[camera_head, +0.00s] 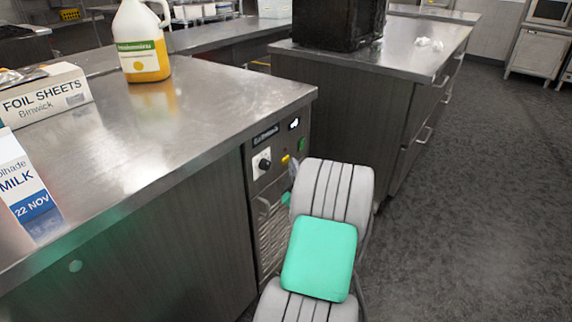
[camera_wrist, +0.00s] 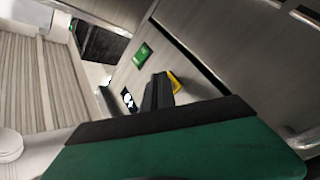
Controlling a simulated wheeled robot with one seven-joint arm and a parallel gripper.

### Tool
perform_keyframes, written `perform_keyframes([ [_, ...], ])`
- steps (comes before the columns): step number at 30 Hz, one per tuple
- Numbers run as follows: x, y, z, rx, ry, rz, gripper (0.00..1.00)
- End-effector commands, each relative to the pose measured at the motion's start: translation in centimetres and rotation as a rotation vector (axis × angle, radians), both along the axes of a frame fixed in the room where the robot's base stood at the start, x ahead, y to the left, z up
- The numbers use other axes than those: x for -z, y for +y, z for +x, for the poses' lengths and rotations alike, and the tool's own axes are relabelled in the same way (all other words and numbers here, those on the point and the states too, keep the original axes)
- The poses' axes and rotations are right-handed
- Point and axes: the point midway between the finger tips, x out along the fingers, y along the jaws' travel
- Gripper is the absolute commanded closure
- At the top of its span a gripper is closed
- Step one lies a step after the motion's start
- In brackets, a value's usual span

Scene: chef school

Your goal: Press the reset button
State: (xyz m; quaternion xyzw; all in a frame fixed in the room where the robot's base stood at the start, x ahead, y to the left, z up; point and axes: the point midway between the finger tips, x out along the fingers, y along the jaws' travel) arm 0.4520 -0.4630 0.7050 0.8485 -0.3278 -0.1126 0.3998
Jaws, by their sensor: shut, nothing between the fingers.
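A control panel (camera_head: 273,151) is set in the end of the near steel counter. It carries a black knob on a white plate (camera_head: 264,163), a small yellow button (camera_head: 285,159) and a green square (camera_head: 302,144). No readable label shows which one is the reset button. In the wrist view, the green square (camera_wrist: 143,55) lies beyond my gripper (camera_wrist: 160,88), and the yellow button (camera_wrist: 175,81) is right beside its dark fingertips, partly hidden by them. My gripper is shut and empty. I cannot tell whether it touches the yellow button. In the head view my arm hides most of it.
The counter top (camera_head: 205,95) holds a jug of yellow liquid (camera_head: 142,42), a foil sheets box (camera_head: 45,95) and a milk carton (camera_head: 22,185). A second counter (camera_head: 400,55) stands behind, with a dark box (camera_head: 338,22). The floor (camera_head: 470,190) at right is clear.

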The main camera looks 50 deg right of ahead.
Motion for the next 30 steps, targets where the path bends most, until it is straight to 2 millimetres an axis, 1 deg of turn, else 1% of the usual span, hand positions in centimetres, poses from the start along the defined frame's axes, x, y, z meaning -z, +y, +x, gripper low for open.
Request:
perform_keyframes([
  [3,0.2,0.0,-0.5,0.001,0.0,0.0,1.0],
  [14,0.2,-0.1,-0.9,0.001,0.001,-0.001,1.0],
  [21,0.5,-0.3,-3.0,0.004,0.0,-0.001,1.0],
  [27,0.4,-0.5,-5.0,0.003,-0.001,-0.002,1.0],
  [30,0.3,-0.5,-5.6,0.003,0.0,-0.001,1.0],
])
